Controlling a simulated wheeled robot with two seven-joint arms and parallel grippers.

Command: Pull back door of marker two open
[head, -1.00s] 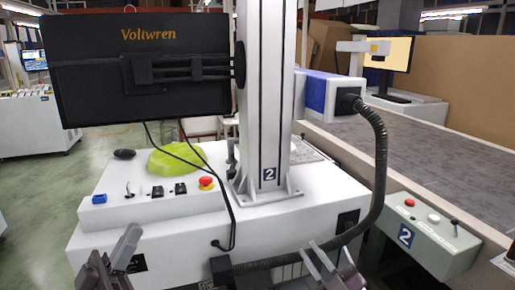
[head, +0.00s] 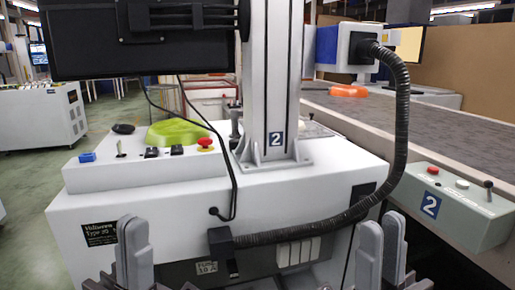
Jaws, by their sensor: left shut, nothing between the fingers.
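Marker two is a white cabinet (head: 290,190) with a blue "2" plate on its column (head: 278,105). Its near face fills the lower middle, with a black type label (head: 100,233), a grey fuse panel (head: 207,268) and several white modules (head: 298,252). I cannot make out a door edge or handle; the lower face is cut off by the frame. My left gripper (head: 133,250) is shut and empty, in front of the face's left part. My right gripper (head: 382,252) is in front of its right end, fingers upright, nothing visible in it; its gap is unclear.
A thick black hose (head: 402,130) curves from the marking head to a black socket (head: 222,245) on the near face. A thin cable (head: 234,170) hangs beside it. A grey-green control box (head: 450,205) and the conveyor (head: 440,128) stand at right. Open floor (head: 30,190) lies left.

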